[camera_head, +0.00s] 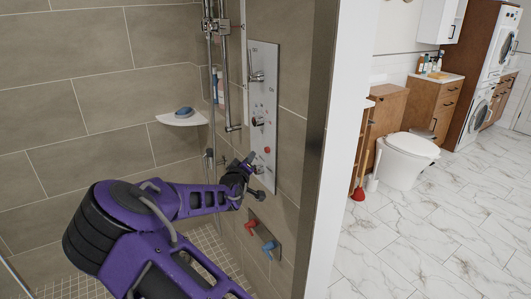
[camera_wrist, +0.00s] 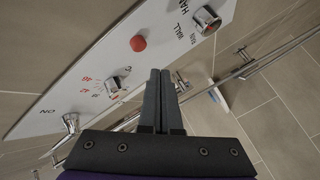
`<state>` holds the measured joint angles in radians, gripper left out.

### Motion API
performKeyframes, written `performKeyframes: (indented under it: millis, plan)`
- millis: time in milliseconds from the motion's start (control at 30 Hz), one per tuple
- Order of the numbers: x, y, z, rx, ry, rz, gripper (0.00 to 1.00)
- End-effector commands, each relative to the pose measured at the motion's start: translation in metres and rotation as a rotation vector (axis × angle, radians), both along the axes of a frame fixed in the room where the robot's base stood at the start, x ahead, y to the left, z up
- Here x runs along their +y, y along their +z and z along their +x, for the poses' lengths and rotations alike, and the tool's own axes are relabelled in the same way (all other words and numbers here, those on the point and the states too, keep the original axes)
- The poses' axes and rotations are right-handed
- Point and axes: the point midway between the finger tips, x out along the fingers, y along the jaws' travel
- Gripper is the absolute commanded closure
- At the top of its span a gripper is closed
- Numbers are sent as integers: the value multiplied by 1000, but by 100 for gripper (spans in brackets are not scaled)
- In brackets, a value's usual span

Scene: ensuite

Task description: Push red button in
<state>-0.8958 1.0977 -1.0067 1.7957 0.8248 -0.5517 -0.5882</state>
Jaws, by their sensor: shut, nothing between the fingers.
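The red button (camera_head: 267,150) is a small round knob on a pale shower panel (camera_head: 264,90) fixed to the tiled wall. It stands out from the panel in the wrist view (camera_wrist: 138,44), where it is up and to the left of my fingertips. My gripper (camera_head: 249,166) is in front of the lower part of the panel, just left of and below the button in the head view. In the wrist view my gripper (camera_wrist: 160,72) has its fingers together and empty. A gap shows between the fingertips and the button in the picture; the exact depth is unclear.
Chrome knobs sit on the panel, one (camera_head: 257,122) above the button and one (camera_wrist: 115,84) near my fingers in the wrist view. A shower rail (camera_head: 222,70) runs left of the panel. Red (camera_head: 250,227) and blue (camera_head: 269,246) handles are below. A corner shelf (camera_head: 182,119) is at left.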

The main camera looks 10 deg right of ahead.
Motion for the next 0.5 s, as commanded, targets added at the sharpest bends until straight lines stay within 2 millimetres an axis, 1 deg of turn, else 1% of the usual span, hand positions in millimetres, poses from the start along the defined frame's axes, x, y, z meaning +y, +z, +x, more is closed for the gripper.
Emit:
performKeyframes:
  millis: [33,100,200,500]
  plan:
    - [-6,-2,2,0,-1,1,100]
    - [-12,-1,4,-1,-1,1,100]
    - [-18,-1,6,-1,-1,1,100]
    - [-22,0,7,-1,1,0,100]
